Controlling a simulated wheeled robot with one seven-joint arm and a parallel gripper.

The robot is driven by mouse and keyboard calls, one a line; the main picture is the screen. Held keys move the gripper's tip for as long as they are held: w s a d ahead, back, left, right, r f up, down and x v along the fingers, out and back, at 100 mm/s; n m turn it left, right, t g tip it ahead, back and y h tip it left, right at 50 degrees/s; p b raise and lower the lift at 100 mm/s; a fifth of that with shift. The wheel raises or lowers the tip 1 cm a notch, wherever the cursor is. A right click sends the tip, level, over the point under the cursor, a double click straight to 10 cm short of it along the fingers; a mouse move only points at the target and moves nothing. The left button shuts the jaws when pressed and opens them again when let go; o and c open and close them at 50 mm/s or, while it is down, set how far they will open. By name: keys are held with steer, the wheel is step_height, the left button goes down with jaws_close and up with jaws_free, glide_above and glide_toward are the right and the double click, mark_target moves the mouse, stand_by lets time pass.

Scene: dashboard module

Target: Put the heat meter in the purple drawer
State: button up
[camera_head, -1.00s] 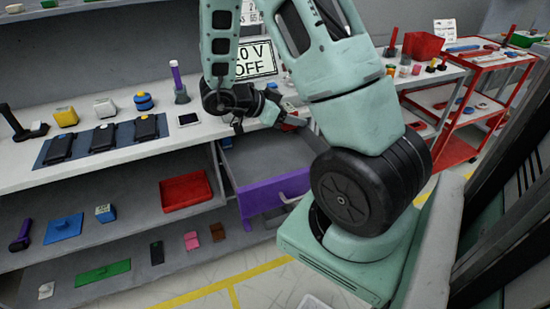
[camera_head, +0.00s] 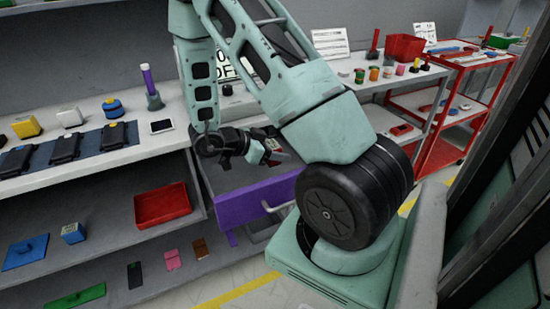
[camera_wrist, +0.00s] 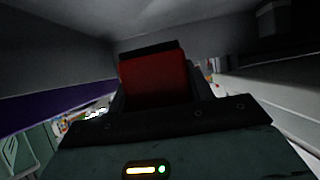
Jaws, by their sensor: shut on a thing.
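The purple drawer (camera_head: 240,205) is pulled open under the worktop; part of its grey interior is hidden by my arm. My gripper (camera_head: 272,152) is over the open drawer in the head view, low and close to the worktop's front edge. It is shut on a red, block-like thing with a dark edge, which I take to be the heat meter (camera_wrist: 155,78). The heat meter is mostly hidden in the head view. In the wrist view, the purple drawer wall (camera_wrist: 45,106) is at the left. I cannot tell whether the heat meter touches the drawer floor.
A red tray (camera_head: 163,206) is on the shelf left of the drawer. A red cart (camera_head: 470,100) stands at the right.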

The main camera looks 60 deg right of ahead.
steer(key=shift+f, duration=1.05)
steer(key=shift+f, duration=0.35)
steer(key=shift+f, duration=0.25)
steer(key=o, duration=1.1)
